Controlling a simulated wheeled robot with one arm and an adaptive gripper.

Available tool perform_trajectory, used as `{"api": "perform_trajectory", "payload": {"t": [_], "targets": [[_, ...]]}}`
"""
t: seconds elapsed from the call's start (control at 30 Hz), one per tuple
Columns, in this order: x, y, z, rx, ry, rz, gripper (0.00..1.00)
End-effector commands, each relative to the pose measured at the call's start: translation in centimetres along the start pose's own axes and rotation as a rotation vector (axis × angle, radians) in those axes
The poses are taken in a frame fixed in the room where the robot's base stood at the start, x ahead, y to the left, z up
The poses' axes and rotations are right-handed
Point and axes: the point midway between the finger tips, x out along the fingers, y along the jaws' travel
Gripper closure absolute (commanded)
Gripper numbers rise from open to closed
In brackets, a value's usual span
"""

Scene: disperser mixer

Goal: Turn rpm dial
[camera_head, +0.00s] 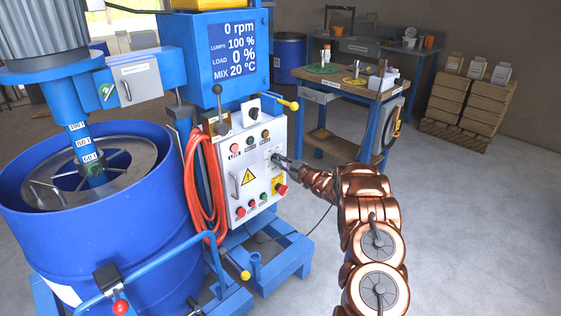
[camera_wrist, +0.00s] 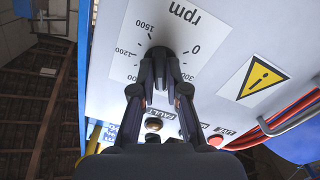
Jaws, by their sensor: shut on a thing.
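The rpm dial (camera_wrist: 159,50) is a dark knob on a white scale plate (camera_wrist: 205,48), seen upside down in the wrist view. The plate carries rpm marks such as 0, 300, 1200 and 1500. My gripper (camera_wrist: 160,66) has both fingertips closed around the dial. The fingers hide much of the knob, so its pointer cannot be read. In the head view my gripper (camera_head: 276,159) reaches from the right to the front of the grey control panel (camera_head: 247,172). The blue display (camera_head: 235,50) reads 0 rpm.
Coloured buttons sit near the dial, and a red emergency stop (camera_head: 281,189) lies below my gripper. A red hose (camera_head: 196,190) hangs at the panel's left side. A blue drum (camera_head: 20,245) stands left, a workbench (camera_head: 375,92) behind. The floor at right is clear.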

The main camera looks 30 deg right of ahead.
Motion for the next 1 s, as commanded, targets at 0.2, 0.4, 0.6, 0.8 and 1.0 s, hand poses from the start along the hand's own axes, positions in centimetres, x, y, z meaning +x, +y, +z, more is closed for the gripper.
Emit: {"api": "perform_trajectory", "payload": {"t": [0.2,0.4,0.6,0.8,1.0], "targets": [[-0.1,0.0,0.2,0.001,-0.003,0.001,0.82],[0.0,0.0,0.1,0.000,-0.002,0.001,0.62],[0.0,0.0,0.1,-0.001,-0.001,0.000,0.61],[-0.5,0.0,0.1,0.000,-0.001,0.001,0.61],[-2.7,0.1,0.0,0.000,0.000,0.002,0.61]]}}
